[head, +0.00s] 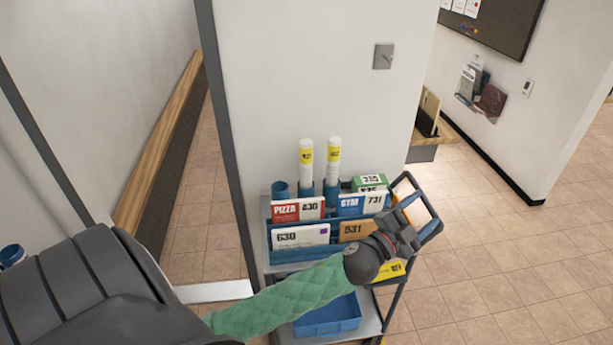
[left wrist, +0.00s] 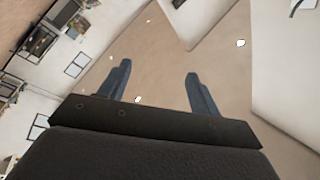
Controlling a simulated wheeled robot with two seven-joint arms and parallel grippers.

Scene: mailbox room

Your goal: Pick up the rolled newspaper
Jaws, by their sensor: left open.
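Two rolled newspapers, white with yellow bands, stand upright in blue tube holders at the back of the cart. One is on the left (head: 306,165) and one on the right (head: 333,163). My left gripper (head: 405,214) is over the cart's right side, apart from both rolls and to the right of and below them in the picture. In the left wrist view its two fingers (left wrist: 158,88) are spread, with nothing between them. My right gripper is not in view.
The cart (head: 267,257) holds several labelled mail pieces, including a red-and-white one (head: 297,210), and has a blue bin (head: 328,316) below. An empty blue tube (head: 280,189) stands left of the rolls. A white wall (head: 300,80) is close behind. Tiled floor (head: 500,260) is open to the right.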

